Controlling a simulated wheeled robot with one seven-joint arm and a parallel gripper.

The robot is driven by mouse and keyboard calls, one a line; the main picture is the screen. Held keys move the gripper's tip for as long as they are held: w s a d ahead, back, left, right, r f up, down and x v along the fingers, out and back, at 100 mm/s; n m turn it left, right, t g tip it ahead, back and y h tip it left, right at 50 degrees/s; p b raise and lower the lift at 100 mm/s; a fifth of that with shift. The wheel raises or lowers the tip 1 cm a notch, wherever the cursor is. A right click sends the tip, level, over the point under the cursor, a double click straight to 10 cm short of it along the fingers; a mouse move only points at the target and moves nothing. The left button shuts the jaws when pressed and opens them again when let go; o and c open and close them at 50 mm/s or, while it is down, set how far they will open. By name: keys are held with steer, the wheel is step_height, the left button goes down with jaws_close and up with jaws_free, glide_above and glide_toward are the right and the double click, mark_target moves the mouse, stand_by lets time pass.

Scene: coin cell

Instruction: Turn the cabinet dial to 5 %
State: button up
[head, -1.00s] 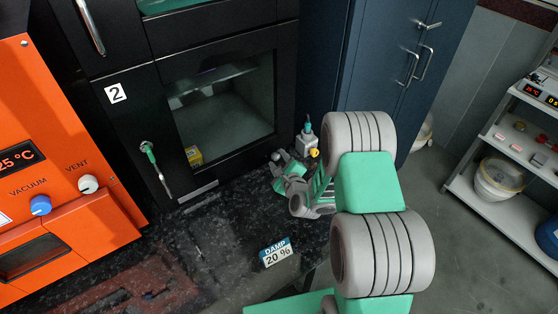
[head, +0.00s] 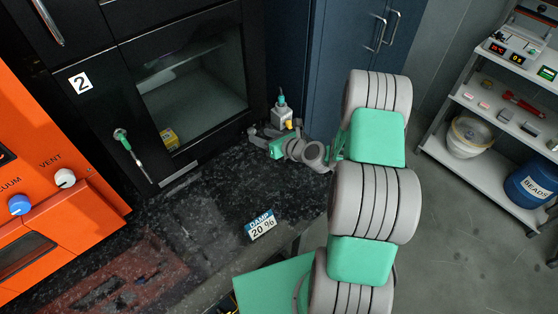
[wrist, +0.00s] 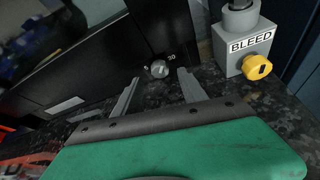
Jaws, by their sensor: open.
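The small grey cabinet dial (wrist: 159,69) sits low on the black cabinet front in the wrist view, with a "30" mark at its upper right. Its exact pointer setting is too small to read. My gripper (wrist: 160,84) is open, with its two fingers apart and pointing at the dial, one to each side of it in the picture. I cannot tell whether they touch it. In the head view my gripper (head: 262,134) is low by the black cabinet (head: 98,125), and the dial cannot be made out there. A card (head: 261,225) reading "DAMP 20 %" lies on the dark counter.
A grey BLEED box (wrist: 243,48) with a yellow knob (wrist: 257,67) stands close right of my gripper. An orange oven (head: 50,190) is at the left. Blue cabinets (head: 345,80) and a shelf rack (head: 490,170) are at the right. The counter (head: 200,215) is mostly clear.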

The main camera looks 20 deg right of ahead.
steer(key=v, duration=0.3)
steer(key=shift+s+d+r, duration=0.1)
steer(key=shift+s+d, duration=0.15)
steer(key=s+a+r+n+g+h, duration=0.1)
steer(key=s+a+r+n+g, duration=0.55)
steer(key=n, duration=1.25)
steer(key=s+d+r+n+g+h, duration=0.1)
steer(key=s+r+n+h, duration=0.1)
steer(key=s+r+n, duration=0.2)
steer(key=s+d+r+n+g+h+b, duration=0.1)
steer(key=s+r+n, duration=0.3)
steer(key=s+n, duration=0.4)
steer(key=shift+s+d+r+n+h, duration=0.2)
steer(key=shift+s+r+n+h, duration=0.15)
steer(key=shift+s+h, duration=0.6)
